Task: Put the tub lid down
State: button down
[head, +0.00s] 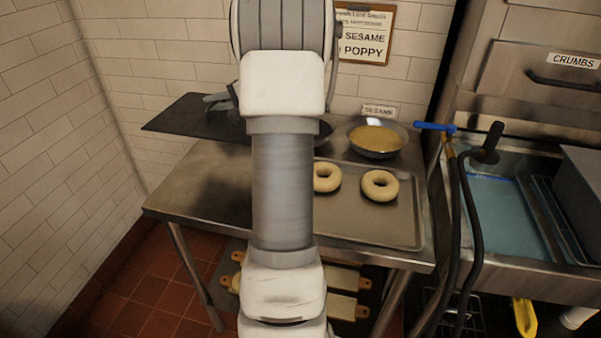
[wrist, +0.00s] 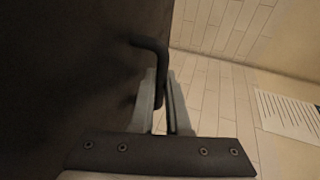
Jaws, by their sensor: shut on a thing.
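The tub lid is a flat, dark rectangular plate (head: 180,120) at the back left in the head view, over the rear of the steel table (head: 200,190). Its left corner shows against the wall tiles, past the table's left side. My gripper (head: 212,101) is at the lid's upper side, partly hidden behind my arm. In the wrist view my gripper (wrist: 163,95) is shut on the lid's bent dark handle (wrist: 152,45), and the dark lid (wrist: 70,60) fills the left side. The lid seems held above the table; any contact underneath is hidden.
A tray (head: 350,222) with two bagels (head: 380,185) lies on the table's right. A bowl of sesame (head: 376,138) stands behind it; another dark bowl is mostly hidden by my arm. The table's front left is bare. A sink (head: 500,210) with hoses stands at right.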

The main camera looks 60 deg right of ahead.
jog(key=s+d+f+b, duration=0.2)
jog(key=s+d+f, duration=0.4)
jog(key=s, duration=0.4)
jog(key=b, duration=0.5)
send_over(227, 175)
notch_tip(227, 175, down, 7)
jog(key=shift+r, duration=0.1)
notch_tip(227, 175, down, 4)
jog(key=b, duration=0.2)
jog(key=shift+b, duration=0.35)
jog(key=shift+r, duration=0.1)
jog(key=c, duration=0.9)
grip_release()
jog(key=shift+s+f, duration=0.1)
jog(key=shift+f, duration=0.1)
